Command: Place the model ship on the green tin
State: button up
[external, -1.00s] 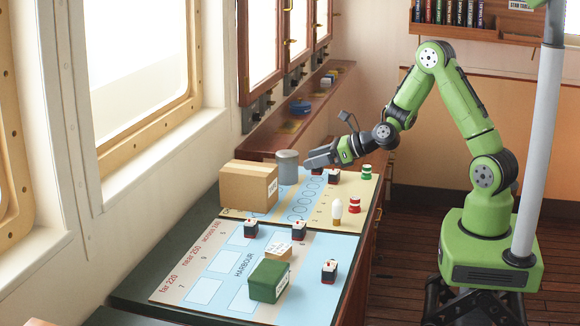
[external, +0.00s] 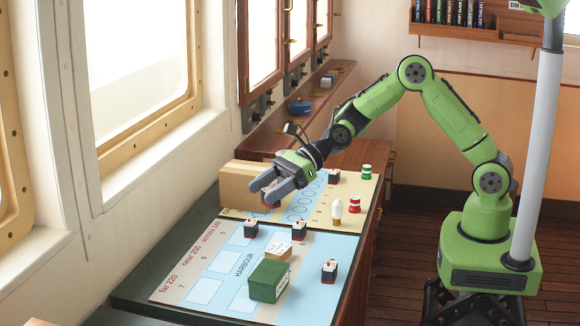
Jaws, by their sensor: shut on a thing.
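My gripper (external: 266,191) is shut on a small dark piece with a red base, which looks like a model ship (external: 270,205). It holds the piece in front of the cardboard box, and the fingers hide most of it. The green tin (external: 264,284), a box with a white label, stands at the near part of the chart, below my gripper in the picture. Similar model ships stand on the chart at the left (external: 251,228), the middle (external: 299,230), the right (external: 329,271) and the back (external: 333,177).
A cardboard box (external: 237,187) stands behind my gripper. A small tan box (external: 278,248) sits just behind the green tin. A white bottle-like piece (external: 337,212), a red-and-white piece (external: 354,205) and a green-and-white piece (external: 367,172) stand along the right edge. The grey cylinder is hidden.

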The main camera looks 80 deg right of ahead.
aim_at(272, 264)
jog(key=s+a+r+n+g+y, duration=0.2)
jog(key=s+a+n+g, duration=0.2)
jog(key=a, duration=0.9)
jog(key=f+b, duration=0.1)
jog(key=f, duration=0.2)
jog(key=f+b, duration=0.1)
jog(key=f, duration=0.2)
jog(key=f+b, duration=0.1)
jog(key=f, duration=0.2)
jog(key=shift+s+f, duration=0.3)
jog(key=shift+w, duration=0.1)
jog(key=o, duration=1)
jog(key=shift+f, duration=0.1)
jog(key=shift+o, duration=0.2)
